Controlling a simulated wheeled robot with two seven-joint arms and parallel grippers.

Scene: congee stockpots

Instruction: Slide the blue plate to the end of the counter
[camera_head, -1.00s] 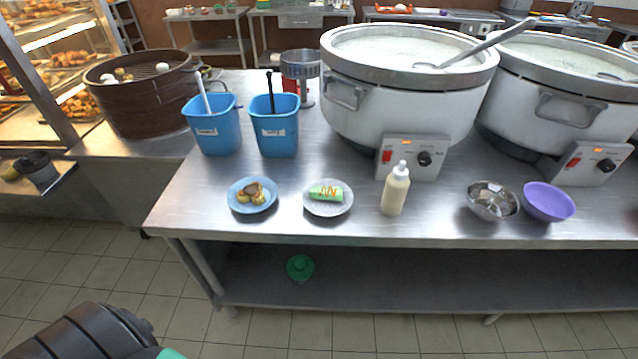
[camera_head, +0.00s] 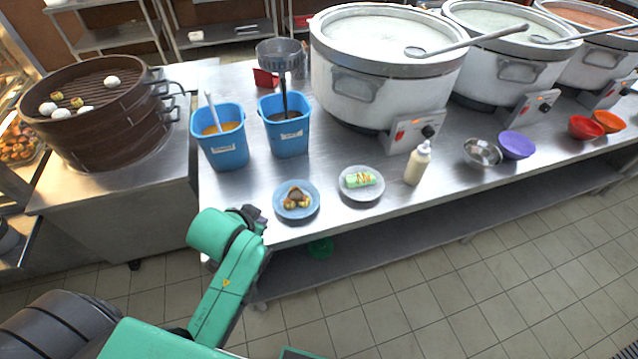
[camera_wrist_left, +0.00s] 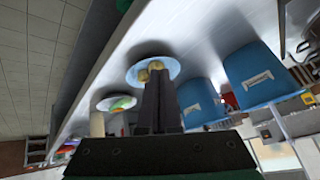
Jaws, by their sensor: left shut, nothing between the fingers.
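The blue plate (camera_head: 297,212) with pieces of brown and yellow food lies on the steel counter (camera_head: 330,230) near its front left corner. It also shows in the left wrist view (camera_wrist_left: 172,68), partly hidden behind the fingers. My left gripper (camera_head: 252,215) is just left of the plate, at the counter's left end, its fingers dark and close together. In the left wrist view the left gripper (camera_wrist_left: 158,80) is shut and empty, its fingertips overlapping the plate in the picture; contact cannot be told. My right gripper is not in view.
A grey plate (camera_head: 378,195) with a green roll is right of the blue plate, then a sauce bottle (camera_head: 416,165). Two blue bins (camera_head: 222,150) stand behind. A brown steamer (camera_head: 95,125) is at the left. Large pots (camera_head: 385,85) fill the back.

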